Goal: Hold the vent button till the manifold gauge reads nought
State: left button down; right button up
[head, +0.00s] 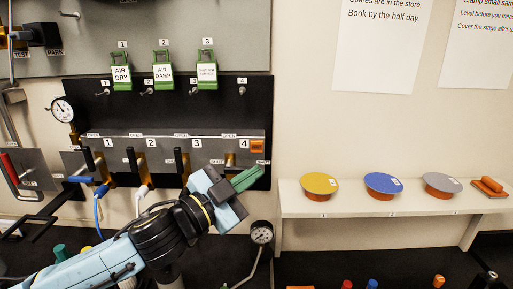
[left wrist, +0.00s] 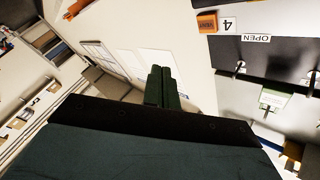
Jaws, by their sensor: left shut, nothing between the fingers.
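The orange vent button (head: 257,146) sits at the right end of the grey manifold panel (head: 185,139), beside the number 4. An orange block next to the 4 label, the vent button (left wrist: 207,22), also shows in the left wrist view. My left gripper (head: 249,178) has its green fingers shut and empty, a little below the button and apart from it in the picture. The fingers also show in the left wrist view (left wrist: 162,85). A round white gauge (head: 62,109) stands at the manifold's left end; its reading is too small to tell. My right gripper is out of view.
Valves with black handles line the manifold, and green tags (head: 162,72) hang above. A white shelf (head: 330,207) at right carries yellow, blue and grey discs. The wall between panel and shelf is clear.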

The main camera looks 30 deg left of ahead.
pick_arm(q)
jog(key=w+a, duration=0.4)
jog(key=w, duration=0.3)
jog(key=shift+a, duration=0.2)
jog(key=shift+w, duration=0.1)
dwell(1.8)
jog(key=shift+w+a+p, duration=0.2)
jog(key=shift+w+p, duration=0.1)
jog(key=shift+w+a, duration=0.25)
jog(key=shift+w, duration=0.1)
dwell(2.3)
jog(key=shift+s+d+p, duration=0.3)
jog(key=shift+s+d, duration=0.15)
jog(key=shift+s, duration=0.25)
jog(key=shift+s+d+p, duration=0.1)
jog(key=shift+s+d, duration=0.35)
jog(key=shift+s, duration=0.25)
jog(key=shift+s+d+p, duration=0.15)
jog(key=shift+s+d, duration=0.25)
jog(key=shift+s, duration=0.35)
jog(key=shift+s+d+p, duration=0.1)
jog(key=shift+s+d, duration=0.35)
jog(key=shift+s, duration=0.25)
